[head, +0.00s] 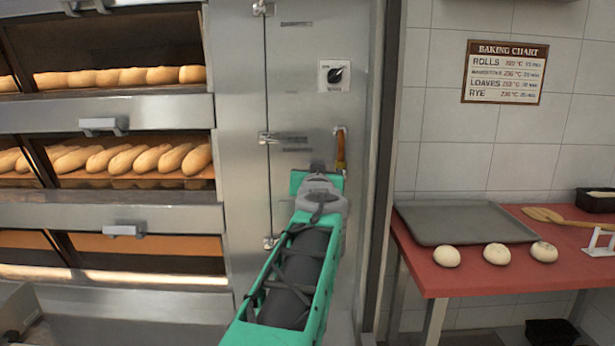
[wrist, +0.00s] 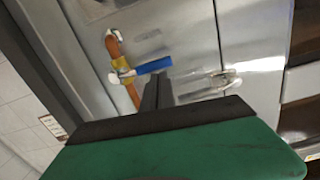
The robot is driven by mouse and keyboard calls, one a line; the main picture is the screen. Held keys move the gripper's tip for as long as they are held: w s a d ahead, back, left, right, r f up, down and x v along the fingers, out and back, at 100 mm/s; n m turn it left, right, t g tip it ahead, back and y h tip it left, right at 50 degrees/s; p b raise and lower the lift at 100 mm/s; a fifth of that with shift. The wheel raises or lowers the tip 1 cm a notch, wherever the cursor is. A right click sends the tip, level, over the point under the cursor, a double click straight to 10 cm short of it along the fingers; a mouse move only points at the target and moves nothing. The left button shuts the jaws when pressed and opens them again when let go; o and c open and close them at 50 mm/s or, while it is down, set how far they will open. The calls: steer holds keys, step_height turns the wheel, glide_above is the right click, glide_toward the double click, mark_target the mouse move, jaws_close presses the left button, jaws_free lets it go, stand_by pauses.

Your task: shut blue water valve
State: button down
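The blue valve handle (wrist: 154,66) shows in the wrist view, standing out roughly crosswise to a copper pipe (wrist: 115,48) from its brass-coloured valve body (wrist: 124,71). In the head view the pipe (head: 341,150) runs down the steel oven panel, and my arm hides the handle. My gripper (wrist: 159,76) points at the panel. Its two dark fingers are side by side with no clear gap, and their tips appear just below the blue handle in the wrist view. I cannot tell whether they touch it. Nothing shows between the fingers.
A dial (head: 335,76) is on the panel above the pipe. Metal latches (head: 267,138) line the panel's left edge. Oven decks with loaves (head: 130,160) are at the left. A red table (head: 435,276) with a grey tray (head: 465,224) and dough balls stands at the right.

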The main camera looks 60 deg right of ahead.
steer(key=shift+w+f, duration=0.1)
steer(key=shift+f, duration=0.05)
stand_by(0.3)
steer(key=b+v, duration=0.6)
steer(key=v, duration=0.4)
steer(key=shift+a+r, duration=0.1)
steer(key=shift+r, duration=0.1)
